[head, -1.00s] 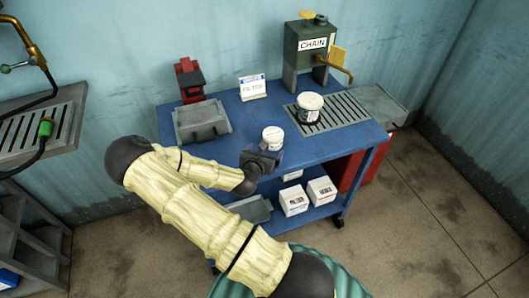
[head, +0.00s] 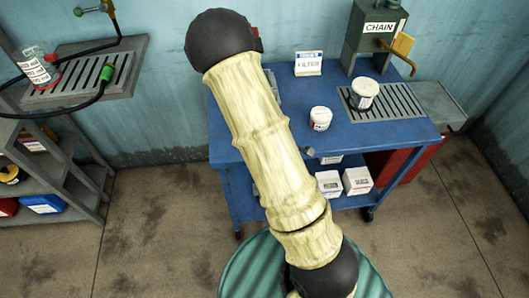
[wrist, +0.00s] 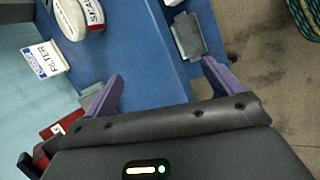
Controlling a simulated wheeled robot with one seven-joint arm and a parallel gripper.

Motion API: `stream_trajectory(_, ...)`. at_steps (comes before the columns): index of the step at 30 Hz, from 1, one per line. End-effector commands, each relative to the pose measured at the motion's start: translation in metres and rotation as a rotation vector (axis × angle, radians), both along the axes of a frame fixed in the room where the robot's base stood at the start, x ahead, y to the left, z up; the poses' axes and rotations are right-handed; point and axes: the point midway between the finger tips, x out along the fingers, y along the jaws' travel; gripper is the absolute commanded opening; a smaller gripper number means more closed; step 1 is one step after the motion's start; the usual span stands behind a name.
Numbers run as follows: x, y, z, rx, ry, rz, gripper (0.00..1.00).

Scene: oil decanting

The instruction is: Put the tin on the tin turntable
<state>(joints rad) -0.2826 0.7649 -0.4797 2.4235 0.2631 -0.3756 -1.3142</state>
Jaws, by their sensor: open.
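A small white tin (head: 320,119) with a red and dark label stands upright on the blue cart top. A white labelled container, probably this tin, is cut off by the top edge of the wrist view (wrist: 76,16). My gripper (wrist: 160,86) is open, with nothing between its two purple fingers; the blue cart top and its edge lie beyond them. It is apart from the tin. In the head view my arm hides most of the gripper. I cannot make out a tin turntable in either view.
A green CHAIN dispenser (head: 376,40) and a FILTER card (head: 308,64) stand behind. White boxes (head: 357,181) sit on the shelf below. A labelled jar (head: 36,68) stands on the left bench grate (head: 73,90).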

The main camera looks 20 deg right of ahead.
Motion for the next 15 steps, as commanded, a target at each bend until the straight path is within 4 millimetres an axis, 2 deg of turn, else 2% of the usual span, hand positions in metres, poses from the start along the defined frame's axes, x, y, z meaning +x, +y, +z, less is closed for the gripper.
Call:
stream_trajectory(6,-0.016,0.051,0.042,0.322,-0.072,-0.292,0.93)
stream_trajectory(15,-0.056,0.102,0.113,0.609,-0.095,-0.661,0.93)
